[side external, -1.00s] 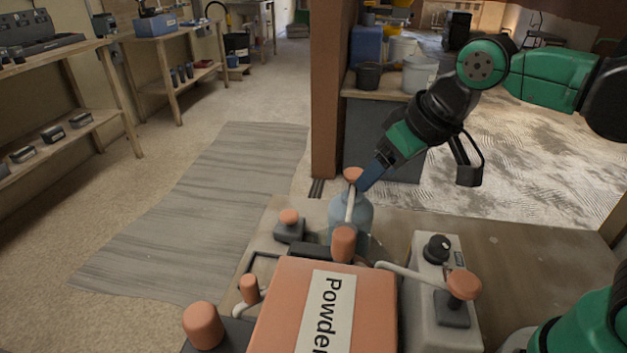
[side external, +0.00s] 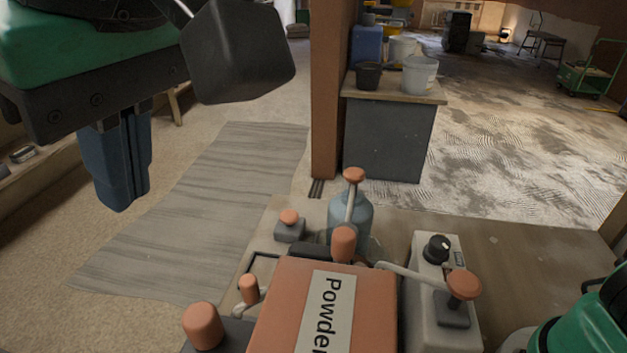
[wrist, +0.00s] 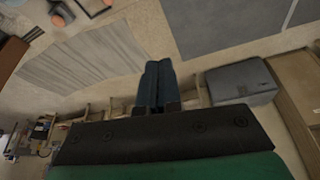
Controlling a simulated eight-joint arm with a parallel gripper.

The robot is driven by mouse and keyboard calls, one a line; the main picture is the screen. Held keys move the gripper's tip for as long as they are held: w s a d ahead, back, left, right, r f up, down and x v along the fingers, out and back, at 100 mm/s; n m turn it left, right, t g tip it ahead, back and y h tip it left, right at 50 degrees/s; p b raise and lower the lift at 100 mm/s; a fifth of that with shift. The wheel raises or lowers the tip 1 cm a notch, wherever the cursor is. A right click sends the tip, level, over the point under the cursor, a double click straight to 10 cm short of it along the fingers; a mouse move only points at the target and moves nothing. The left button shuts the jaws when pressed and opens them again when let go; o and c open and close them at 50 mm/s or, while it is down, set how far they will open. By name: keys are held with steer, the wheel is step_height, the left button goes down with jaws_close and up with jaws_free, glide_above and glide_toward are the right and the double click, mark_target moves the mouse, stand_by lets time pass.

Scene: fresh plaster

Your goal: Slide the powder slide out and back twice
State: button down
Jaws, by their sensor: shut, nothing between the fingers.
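The orange box labelled "Powder" (side external: 275,322) stands at the front of the bench, with orange-knobbed levers around it. I cannot tell which of these parts is the powder slide. One orange knob on a small grey block (side external: 289,218) is behind the box at left, and an orange-capped rod (side external: 354,176) rises by a blue bottle (side external: 350,215). My gripper (side external: 122,208) is at the upper left, blue fingers pointing down, shut and empty, well apart from the bench parts. In the wrist view the shut fingers (wrist: 157,66) show at the centre.
A grey box with a black dial (side external: 437,247) and an orange-knobbed lever (side external: 463,285) stands right of the Powder box. A brown post (side external: 335,100) rises behind the bench. A grey striped mat (side external: 215,215) lies on the floor at left.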

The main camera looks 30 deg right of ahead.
steer(key=s+a+x, duration=0.1)
steer(key=x, duration=0.9)
steer(key=shift+s+d+r, duration=0.1)
steer(key=shift+s+d, duration=1.2)
steer(key=shift+s, duration=0.3)
steer(key=shift+d, duration=0.1)
